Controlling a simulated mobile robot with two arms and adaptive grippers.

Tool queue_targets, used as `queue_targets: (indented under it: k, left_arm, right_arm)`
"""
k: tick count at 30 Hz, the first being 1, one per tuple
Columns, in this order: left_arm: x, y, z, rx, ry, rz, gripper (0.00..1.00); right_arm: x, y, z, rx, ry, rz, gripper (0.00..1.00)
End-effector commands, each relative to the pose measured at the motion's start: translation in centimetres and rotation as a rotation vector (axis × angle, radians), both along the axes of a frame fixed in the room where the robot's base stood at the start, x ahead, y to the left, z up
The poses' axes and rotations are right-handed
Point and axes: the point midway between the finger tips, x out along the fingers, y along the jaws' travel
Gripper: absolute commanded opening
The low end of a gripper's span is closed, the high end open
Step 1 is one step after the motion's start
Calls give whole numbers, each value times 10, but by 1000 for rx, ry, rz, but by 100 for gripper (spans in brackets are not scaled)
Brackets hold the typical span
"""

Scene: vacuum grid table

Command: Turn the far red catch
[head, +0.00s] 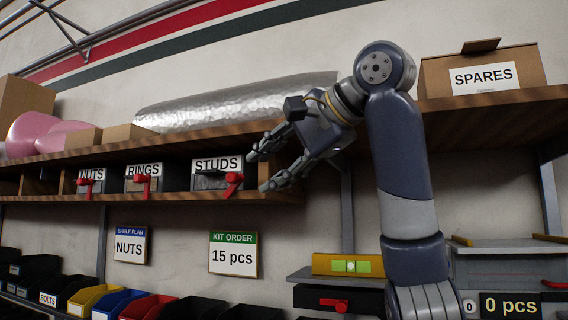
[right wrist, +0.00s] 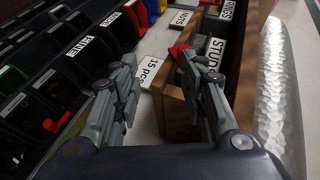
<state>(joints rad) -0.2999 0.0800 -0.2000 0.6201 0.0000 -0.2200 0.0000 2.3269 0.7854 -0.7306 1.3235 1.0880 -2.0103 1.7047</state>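Three small bins under the shelf carry red catches: the NUTS catch (head: 88,186), the RINGS catch (head: 142,181) and the STUDS catch (head: 234,182). The NUTS and RINGS catches hang down; the STUDS catch slants. My right gripper (head: 262,170) is open and empty just right of the STUDS bin (head: 208,181). In the right wrist view, my right gripper (right wrist: 156,65) has its fingers spread, and the STUDS catch (right wrist: 179,52) shows beside the tip of the right-hand finger. I cannot tell whether they touch. My left gripper is out of view.
The wooden shelf (head: 278,198) runs above and below the bins. A silver roll (head: 220,105) lies on top; a SPARES box (head: 482,77) stands right. Below are coloured bins (head: 118,303) and a dark drawer with another red catch (head: 334,303).

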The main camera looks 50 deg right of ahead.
Motion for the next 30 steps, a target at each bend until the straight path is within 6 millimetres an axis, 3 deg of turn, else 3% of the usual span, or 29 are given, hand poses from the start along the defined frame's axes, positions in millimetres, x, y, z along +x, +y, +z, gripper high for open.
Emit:
queue_targets:
  k: [7,20,25,30]
  left_arm:
    - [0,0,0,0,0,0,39]
    - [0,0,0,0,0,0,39]
    - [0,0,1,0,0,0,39]
    - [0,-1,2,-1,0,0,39]
  right_arm:
    - [-25,1,1,-2,-2,-1,39]
    - [-28,2,0,-2,-1,0,39]
    - [-12,6,9,-82,-23,-27,39]
    - [23,16,29,-285,-69,-107,39]
